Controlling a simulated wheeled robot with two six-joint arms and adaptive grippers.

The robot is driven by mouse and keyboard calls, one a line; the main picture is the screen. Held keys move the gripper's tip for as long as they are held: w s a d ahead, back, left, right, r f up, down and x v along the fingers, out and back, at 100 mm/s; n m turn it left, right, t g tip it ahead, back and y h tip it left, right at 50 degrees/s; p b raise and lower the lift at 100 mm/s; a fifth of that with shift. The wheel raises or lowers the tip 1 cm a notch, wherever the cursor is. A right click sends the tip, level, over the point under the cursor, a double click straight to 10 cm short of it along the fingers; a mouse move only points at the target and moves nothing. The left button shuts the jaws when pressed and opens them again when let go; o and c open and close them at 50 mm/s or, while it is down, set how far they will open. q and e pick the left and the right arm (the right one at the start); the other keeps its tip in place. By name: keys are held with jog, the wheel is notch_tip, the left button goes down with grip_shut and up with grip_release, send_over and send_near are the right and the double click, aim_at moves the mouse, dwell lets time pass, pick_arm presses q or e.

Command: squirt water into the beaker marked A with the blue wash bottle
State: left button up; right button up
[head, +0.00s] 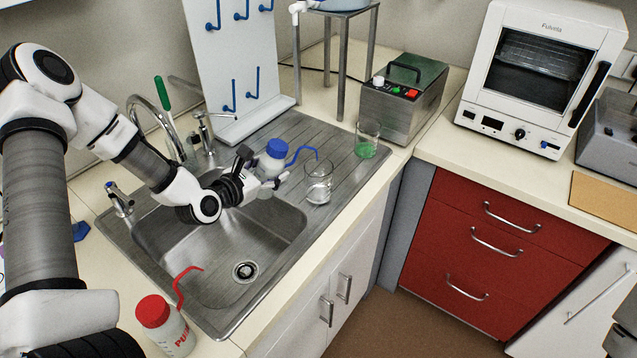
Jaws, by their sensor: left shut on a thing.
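The blue wash bottle (271,162) has a white body, a blue cap and a bent blue spout. It stands out over the sink's right edge, looking near upright. My left gripper (262,183) is shut on its body, partly hiding it. The spout points right, its tip above and near the rim of a clear glass beaker (319,185) on the drainboard. A second beaker (367,140) holding something green stands further back right. I cannot read a letter A on either beaker. No water stream shows. My right gripper is not in view.
A red-capped wash bottle (169,328) stands at the sink's front left. The steel sink (215,255) lies below my left arm. A pegboard (238,60), a tap (163,118) and a metal bath (401,108) stand behind. The drainboard's near right part is clear.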

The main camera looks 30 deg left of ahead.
pick_arm(q)
notch_tip(320, 180, up, 7)
jog(key=p, duration=0.4)
jog(key=shift+p, duration=0.3)
jog(key=shift+f, duration=0.1)
